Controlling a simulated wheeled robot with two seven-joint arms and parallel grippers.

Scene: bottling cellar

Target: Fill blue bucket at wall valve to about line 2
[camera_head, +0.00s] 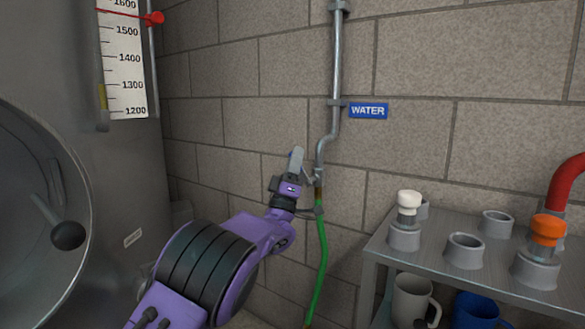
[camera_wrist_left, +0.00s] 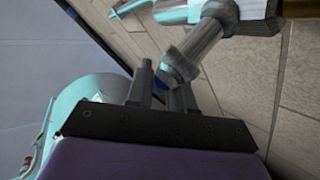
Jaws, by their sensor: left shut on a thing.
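My left gripper (camera_head: 290,174) is up at the water pipe on the wall, beside the wall valve (camera_head: 317,179). In the left wrist view its two fingers (camera_wrist_left: 163,92) are closed around a small blue part, which looks like the valve's handle (camera_wrist_left: 168,78). Most of that part is hidden by the fingers. A green hose (camera_head: 323,255) hangs down from the valve, and its lower end is out of view. A blue container (camera_head: 475,311), which looks like the bucket, shows partly below the metal shelf at the lower right. Its inside and any lines are hidden. My right gripper is not in view.
A blue WATER sign (camera_head: 368,110) hangs right of the pipe. A large steel tank (camera_head: 100,170) with a scale stands at left.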

